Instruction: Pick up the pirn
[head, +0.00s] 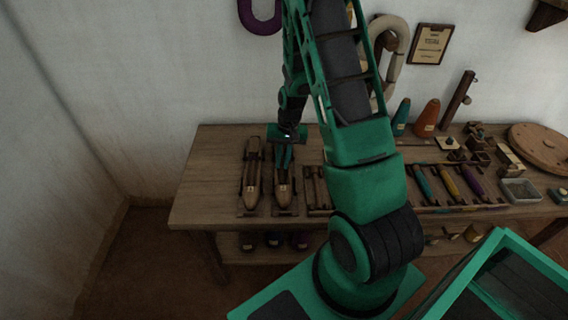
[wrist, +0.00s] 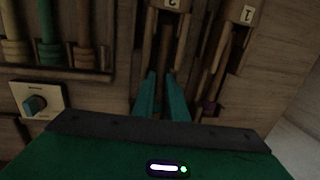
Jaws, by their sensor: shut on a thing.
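Two long brown wooden shuttles lie side by side on the bench, the left one (head: 251,180) and the right one (head: 283,197), each with a white label. My gripper (head: 284,168) points down over the far part of the right shuttle. In the wrist view its two teal fingers (wrist: 161,78) reach into that shuttle's dark slot and close on a slim brown piece (wrist: 165,50), which looks like the pirn. The dim light and the fingers hide most of it. It seems to lie still within the shuttle.
A wooden rack of pirns (head: 318,190) stands close to the right of the shuttles. Teal, yellow and purple pirns (head: 447,184) lie further right. A small plate with a blue knob (wrist: 38,101) shows in the wrist view. The bench's left end (head: 205,185) is bare.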

